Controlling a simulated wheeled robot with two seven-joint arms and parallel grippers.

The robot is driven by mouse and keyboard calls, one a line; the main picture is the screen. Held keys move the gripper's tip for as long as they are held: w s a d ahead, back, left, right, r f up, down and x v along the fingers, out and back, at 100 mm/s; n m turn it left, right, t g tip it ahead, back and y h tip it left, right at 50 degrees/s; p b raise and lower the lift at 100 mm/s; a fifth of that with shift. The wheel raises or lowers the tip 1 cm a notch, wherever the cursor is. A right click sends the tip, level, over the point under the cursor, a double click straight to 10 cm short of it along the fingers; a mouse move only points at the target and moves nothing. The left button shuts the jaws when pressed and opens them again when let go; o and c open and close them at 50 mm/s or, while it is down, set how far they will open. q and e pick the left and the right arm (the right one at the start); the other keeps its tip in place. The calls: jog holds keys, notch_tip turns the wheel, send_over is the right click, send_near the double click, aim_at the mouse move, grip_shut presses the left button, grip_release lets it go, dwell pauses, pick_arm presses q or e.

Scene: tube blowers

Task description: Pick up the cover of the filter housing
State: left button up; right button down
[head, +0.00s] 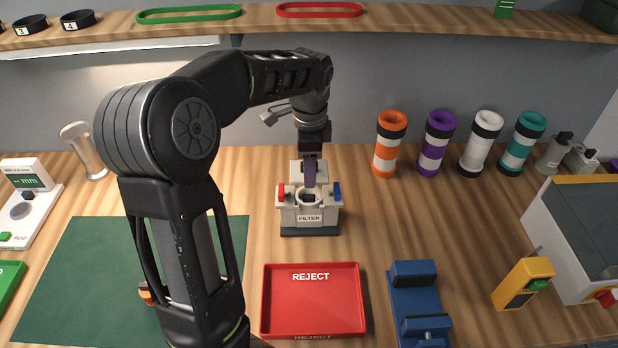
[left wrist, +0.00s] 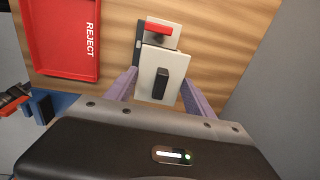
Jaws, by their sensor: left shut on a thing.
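The filter housing (head: 309,217), pale with a FILTER label, stands mid-table with a red clip at its left and a blue clip at its right. I cannot tell whether the cover is clear of the housing. My right gripper is out of view.
A red REJECT tray (head: 312,302) lies in front of the housing, with a blue fixture (head: 415,300) to its right. A green mat (head: 75,265) lies at left. Several banded tubes, one orange (head: 391,122), stand at the back right. A shelf (head: 400,17) runs above.

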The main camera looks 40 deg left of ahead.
pick_arm(q)
notch_tip(320, 180, up, 3)
jog(key=shift+r, duration=0.15)
jog(key=shift+r+g+h, duration=0.15)
jog(key=shift+g+h, duration=0.15)
jog(key=shift+g, duration=0.1)
dwell(0.8)
jog(key=shift+f, duration=2.55)
jog(key=shift+f, duration=0.1)
jog(key=shift+f, duration=0.35)
jog(key=shift+f+b, duration=0.35)
jog(key=shift+f, duration=1.7)
